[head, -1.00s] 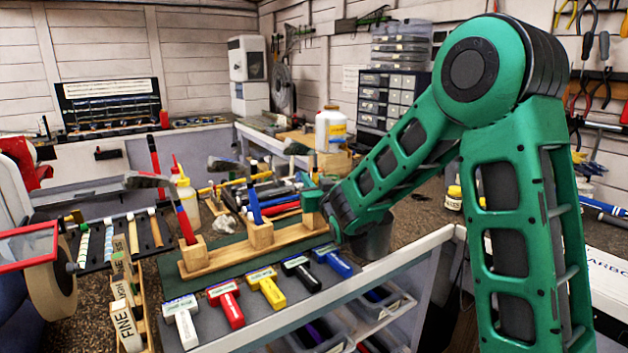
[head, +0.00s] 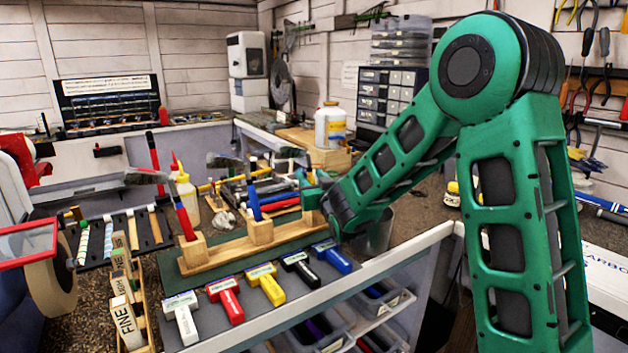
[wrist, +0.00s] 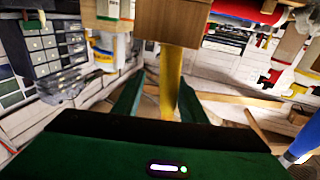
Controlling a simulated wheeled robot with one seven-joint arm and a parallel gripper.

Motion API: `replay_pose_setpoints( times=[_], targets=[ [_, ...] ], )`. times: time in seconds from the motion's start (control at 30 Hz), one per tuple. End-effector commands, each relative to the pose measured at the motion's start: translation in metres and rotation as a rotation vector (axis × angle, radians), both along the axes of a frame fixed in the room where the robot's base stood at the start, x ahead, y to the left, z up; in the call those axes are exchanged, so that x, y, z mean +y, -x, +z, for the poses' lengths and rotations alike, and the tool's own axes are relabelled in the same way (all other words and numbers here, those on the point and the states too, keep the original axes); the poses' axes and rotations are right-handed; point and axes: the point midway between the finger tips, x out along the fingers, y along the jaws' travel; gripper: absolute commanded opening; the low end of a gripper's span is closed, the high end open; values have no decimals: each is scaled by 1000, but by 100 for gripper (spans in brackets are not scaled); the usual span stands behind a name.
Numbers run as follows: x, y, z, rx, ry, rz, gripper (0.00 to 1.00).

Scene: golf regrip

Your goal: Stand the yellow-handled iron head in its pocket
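In the wrist view, which looks upside down, the yellow handle (wrist: 171,85) runs out of a wooden block (wrist: 172,22) and between the two fingers of my gripper (wrist: 159,88). A gap shows between the handle and the left finger, so the gripper looks open around it. An iron head (head: 289,151) shows just above the gripper. I cannot tell how deep the handle sits in the pocket.
A red-handled iron (head: 184,217) and a blue-handled iron (head: 254,203) stand in the other blocks. Several coloured hammer-shaped pieces, such as the red one (head: 229,300), lie in front. A dark grey cup (head: 378,235) stands close right of my gripper. Bottles and tools crowd behind.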

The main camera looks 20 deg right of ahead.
Motion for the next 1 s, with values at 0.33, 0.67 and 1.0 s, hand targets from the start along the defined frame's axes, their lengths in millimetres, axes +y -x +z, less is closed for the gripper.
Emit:
replay_pose_setpoints(
  times=[0.33,0.67,1.0],
  targets=[
    [-2,39,-2,1,1,2,38],
    [-6,90,-5,1,1,2,38],
    [-8,102,-5,-1,-1,1,38]
  ],
)
